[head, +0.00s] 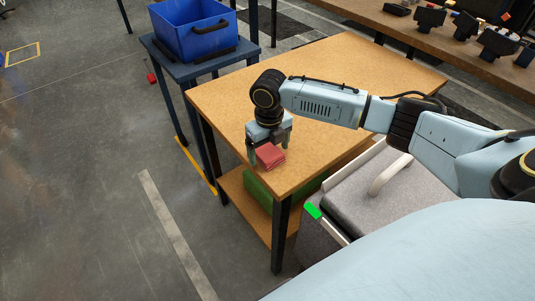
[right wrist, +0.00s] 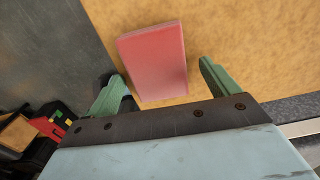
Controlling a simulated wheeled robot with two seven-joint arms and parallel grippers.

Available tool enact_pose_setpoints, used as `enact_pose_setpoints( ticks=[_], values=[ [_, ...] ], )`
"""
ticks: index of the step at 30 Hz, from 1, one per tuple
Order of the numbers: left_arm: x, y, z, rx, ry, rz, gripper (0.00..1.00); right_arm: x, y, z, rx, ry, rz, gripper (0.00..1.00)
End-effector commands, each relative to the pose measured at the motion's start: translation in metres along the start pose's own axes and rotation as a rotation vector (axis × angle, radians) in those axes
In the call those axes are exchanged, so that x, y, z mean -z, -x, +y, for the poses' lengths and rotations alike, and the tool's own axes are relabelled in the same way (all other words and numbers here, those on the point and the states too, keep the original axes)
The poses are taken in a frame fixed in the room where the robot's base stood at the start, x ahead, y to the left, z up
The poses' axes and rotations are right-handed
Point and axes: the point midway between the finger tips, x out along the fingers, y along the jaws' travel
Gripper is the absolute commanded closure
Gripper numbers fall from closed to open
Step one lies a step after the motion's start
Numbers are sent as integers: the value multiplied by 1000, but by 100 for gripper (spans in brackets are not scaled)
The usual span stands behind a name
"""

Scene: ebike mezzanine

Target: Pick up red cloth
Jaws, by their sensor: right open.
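The red cloth (head: 270,155) is a small folded block lying on the wooden table near its left front edge. In the right wrist view the red cloth (right wrist: 155,60) lies flat, just beyond and partly between the fingers. My right gripper (head: 268,158) is over the cloth, pointing down with its green fingers apart. In the right wrist view the right gripper (right wrist: 160,88) is open, with one finger on each side of the cloth's near end. I cannot tell whether the fingers touch it. My left gripper is not in view.
The wooden table (head: 330,75) is otherwise bare. A blue crate (head: 195,30) stands on a small dark table (head: 180,70) at the back left. A green item (head: 257,188) lies on the lower shelf. A bench with dark parts (head: 430,18) is at the top right.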

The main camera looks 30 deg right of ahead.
Motion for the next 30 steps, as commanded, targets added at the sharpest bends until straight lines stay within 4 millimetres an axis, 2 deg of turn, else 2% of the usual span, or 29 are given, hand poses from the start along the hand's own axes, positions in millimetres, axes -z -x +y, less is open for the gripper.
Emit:
enact_pose_setpoints(
  ticks=[5,16,24,26,30],
  values=[
    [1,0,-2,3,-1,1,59,0,1,0,0,0,-1,14],
    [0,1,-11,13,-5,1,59,0,1,0,0,0,-1,61],
    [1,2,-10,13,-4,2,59,-1,5,0,-1,0,-3,62],
    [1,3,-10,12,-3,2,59,-1,12,0,-1,1,-4,62],
    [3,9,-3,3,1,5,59,-2,38,0,-2,1,-6,62]
  ],
)
